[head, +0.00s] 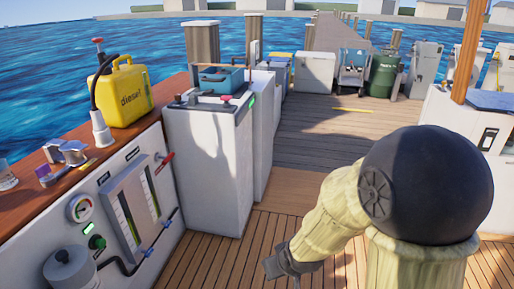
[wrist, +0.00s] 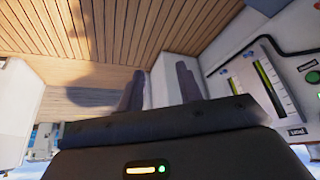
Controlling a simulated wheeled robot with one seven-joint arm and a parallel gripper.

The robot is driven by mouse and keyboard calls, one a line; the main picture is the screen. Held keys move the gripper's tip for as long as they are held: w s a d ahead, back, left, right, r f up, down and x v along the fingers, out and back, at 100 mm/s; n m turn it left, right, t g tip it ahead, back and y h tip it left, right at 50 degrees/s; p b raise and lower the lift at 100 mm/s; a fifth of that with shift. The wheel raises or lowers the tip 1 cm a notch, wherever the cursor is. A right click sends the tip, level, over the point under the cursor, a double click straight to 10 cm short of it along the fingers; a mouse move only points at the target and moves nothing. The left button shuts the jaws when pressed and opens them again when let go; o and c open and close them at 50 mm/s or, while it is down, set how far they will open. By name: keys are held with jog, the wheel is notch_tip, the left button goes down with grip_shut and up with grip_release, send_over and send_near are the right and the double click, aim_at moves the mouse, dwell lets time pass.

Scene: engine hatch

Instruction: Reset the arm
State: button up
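My arm, in a cream sleeve with a large black rounded joint, stands at the lower right of the head view. It is bent, with its end pointing down and left. My gripper (head: 281,265) hangs low over the wooden deck, right of the panel wall. In the wrist view my gripper (wrist: 160,80) has two dark fingers standing apart with nothing between them. The fingers appear clear of the surfaces around them.
The white panel wall (head: 137,165) with gauges, a lit button and a red lever runs along the left. A yellow diesel can (head: 125,95) stands on its wooden top. A white cabinet (head: 205,155) stands beyond. The deck (head: 225,255) between is clear.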

jog(key=s+d+r+m+g+h+p, duration=0.2)
jog(key=s+d+r+m+g+p, duration=0.15)
jog(key=s+d+r, duration=0.5)
notch_tip(320, 180, up, 36)
jog(key=w+p, duration=0.1)
jog(key=p, duration=3.5)
jog(key=shift+w+d+t+p, duration=0.2)
jog(key=shift+d+t+p, duration=0.1)
jog(key=shift+d+t, duration=0.15)
jog(key=shift+m, duration=0.25)
